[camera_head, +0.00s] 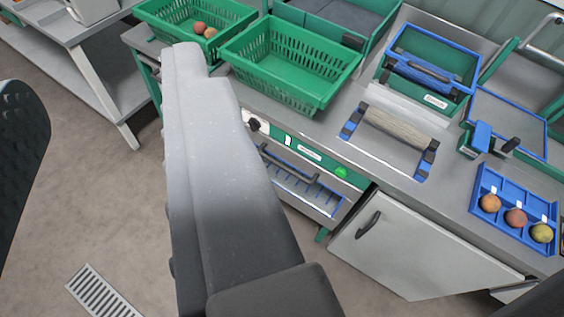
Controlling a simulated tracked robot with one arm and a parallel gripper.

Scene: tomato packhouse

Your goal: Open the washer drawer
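The washer (310,155) is built in under the counter at the middle of the view. It has a green and white control strip with a dark knob. Below the strip is the washer drawer (322,205), with a dark bar handle (289,165) across its front. Blue rack bars show at the drawer; I cannot tell whether it stands slightly open. A long pale-to-dark grey part of my arm or gripper (205,130) reaches up left of the washer and hides its left side. It appears apart from the handle. Fingertips cannot be made out clearly.
Green baskets (291,60) stand on the counter above, one with round fruit. A grey cupboard door with a handle (368,224) is right of the washer. A blue tray (484,215) holds three fruits. The floor (110,215) at left is open, with a drain grate (103,290).

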